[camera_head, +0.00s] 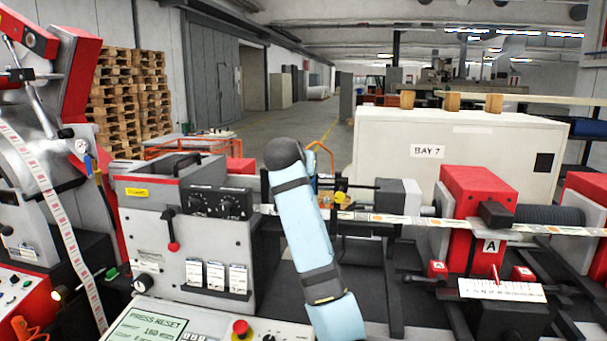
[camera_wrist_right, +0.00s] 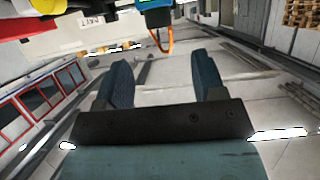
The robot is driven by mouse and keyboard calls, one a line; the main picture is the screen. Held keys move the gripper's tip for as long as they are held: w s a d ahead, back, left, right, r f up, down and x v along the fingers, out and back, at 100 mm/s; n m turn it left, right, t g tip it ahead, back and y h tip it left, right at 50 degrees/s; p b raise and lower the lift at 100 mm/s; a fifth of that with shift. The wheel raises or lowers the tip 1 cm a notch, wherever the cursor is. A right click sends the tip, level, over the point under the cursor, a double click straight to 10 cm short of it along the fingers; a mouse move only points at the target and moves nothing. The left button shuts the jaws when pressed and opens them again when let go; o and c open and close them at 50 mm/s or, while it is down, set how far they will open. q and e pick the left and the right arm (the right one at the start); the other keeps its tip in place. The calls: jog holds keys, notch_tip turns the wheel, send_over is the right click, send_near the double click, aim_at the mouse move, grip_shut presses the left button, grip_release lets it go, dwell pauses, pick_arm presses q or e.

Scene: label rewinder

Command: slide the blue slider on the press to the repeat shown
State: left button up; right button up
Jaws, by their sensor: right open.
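The display (camera_head: 150,325) at the bottom left reads "PRESS RESET" or similar, with what looks like 160 below; the lettering is partly cut off. A white scale (camera_head: 500,290) with a red pointer lies under the block marked A (camera_head: 490,246), on the right. I cannot make out a blue slider in the head view. My right gripper (camera_wrist_right: 162,80) is open and empty in the right wrist view, its two blue fingers apart over the floor. Its fingers do not show in the head view. My left gripper is not in view.
My light blue arm link crosses the middle of the head view and hides part of the machine. A grey control unit (camera_head: 180,235) stands left of it. A printed web (camera_head: 380,218) runs across to the right. A cabinet marked BAY 7 (camera_head: 450,165) stands behind.

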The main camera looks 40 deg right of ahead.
jog(key=shift+v, duration=1.75)
